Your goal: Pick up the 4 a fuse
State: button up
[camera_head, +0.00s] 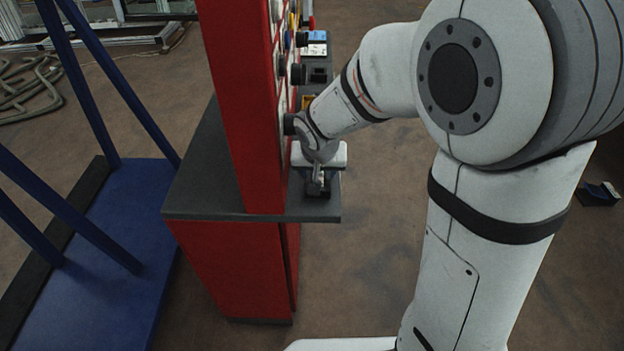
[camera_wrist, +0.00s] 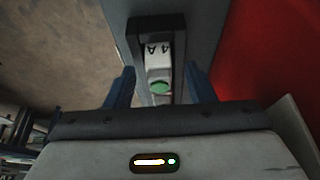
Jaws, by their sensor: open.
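The 4 A fuse (camera_wrist: 157,62) is a pale block with "4 A" on its face and a green round spot. In the wrist view it sits in a dark holder (camera_wrist: 136,38) on the grey shelf. My gripper (camera_wrist: 160,92) is open, with one blue-grey finger on each side of the fuse's near end; I cannot tell whether they touch it. In the head view my gripper (camera_head: 318,185) is low over the grey shelf (camera_head: 215,185), beside the red panel. There the fuse is hidden or too small to make out.
The red panel (camera_head: 235,100) rises close on the left of my gripper, with knobs on its face. Other small devices (camera_head: 313,60) stand farther back on the shelf. A blue frame (camera_head: 115,240) stands at the left. The brown floor right of the shelf is mostly clear.

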jog(key=c, duration=1.1)
jog(key=shift+o, duration=0.2)
jog(key=shift+r, duration=0.1)
